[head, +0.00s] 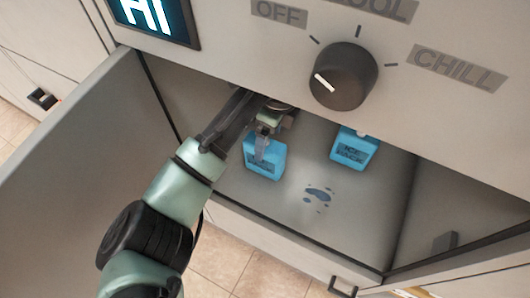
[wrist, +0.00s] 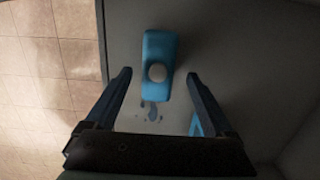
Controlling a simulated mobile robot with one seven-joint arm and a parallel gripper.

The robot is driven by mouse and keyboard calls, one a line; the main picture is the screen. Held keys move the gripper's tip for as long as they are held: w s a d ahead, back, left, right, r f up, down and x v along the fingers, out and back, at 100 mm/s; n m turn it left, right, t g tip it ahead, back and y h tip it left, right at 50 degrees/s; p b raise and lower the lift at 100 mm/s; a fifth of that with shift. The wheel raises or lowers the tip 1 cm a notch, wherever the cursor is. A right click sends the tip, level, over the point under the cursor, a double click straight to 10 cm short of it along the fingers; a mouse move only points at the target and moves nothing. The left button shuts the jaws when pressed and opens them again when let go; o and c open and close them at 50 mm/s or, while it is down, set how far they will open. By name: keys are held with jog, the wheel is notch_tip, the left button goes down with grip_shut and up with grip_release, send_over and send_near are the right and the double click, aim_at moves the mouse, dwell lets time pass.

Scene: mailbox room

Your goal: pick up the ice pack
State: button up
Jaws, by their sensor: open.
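Two blue ice packs stand on the floor of the compartment. The left ice pack (head: 270,170) is partly hidden behind my gripper (head: 262,148) in the head view. In the wrist view this ice pack (wrist: 160,48), with a pale round cap, lies just beyond the fingertips, roughly in line with the gap of my gripper (wrist: 157,78). The fingers are open and nothing is between them; contact cannot be told. The right ice pack (head: 354,150) bears the words "ICE PACK" and stands apart, partly under the panel's lower edge. Its blue edge (wrist: 195,125) shows beside the right finger in the wrist view.
A dark wet patch (head: 318,195) lies on the compartment floor between and in front of the packs. The front panel with a black knob (head: 343,76) overhangs the compartment. An open door (head: 70,170) stands at the left.

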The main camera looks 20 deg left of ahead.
jog(key=shift+a+f, duration=0.3)
jog(key=shift+f, duration=0.1)
jog(key=shift+a+f+b, duration=0.1)
jog(key=shift+f+b, duration=0.65)
jog(key=shift+f, duration=0.1)
jog(key=f+b, duration=0.2)
jog(key=f, duration=0.1)
jog(key=f+b, duration=0.2)
jog(key=shift+a, duration=0.25)
jog(key=shift+r, duration=0.1)
grip_shut()
